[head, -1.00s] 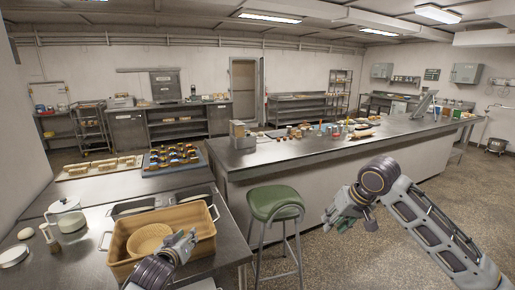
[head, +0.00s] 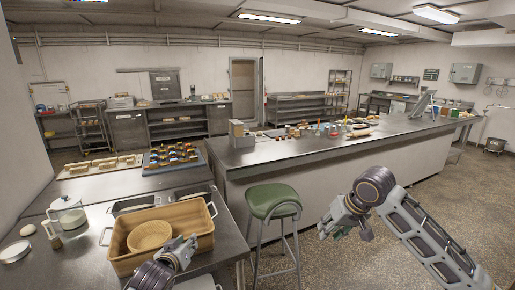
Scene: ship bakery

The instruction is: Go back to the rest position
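My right gripper (head: 345,225) is raised in the air over the floor, to the right of the green stool, with nothing seen in it. Its fingers are small in view and I cannot tell whether they are open. My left gripper (head: 180,251) is at the front right corner of the tan crate (head: 120,262), in front of a round woven basket (head: 150,236) that lies inside it. The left fingers are seen from behind and their opening is unclear.
A green stool (head: 273,201) stands between the left counter (head: 95,222) and the long island counter (head: 300,152). A glass jug (head: 68,214) stands left of the crate. A blue tray (head: 150,167) of small pastries lies farther back. Floor at the right is clear.

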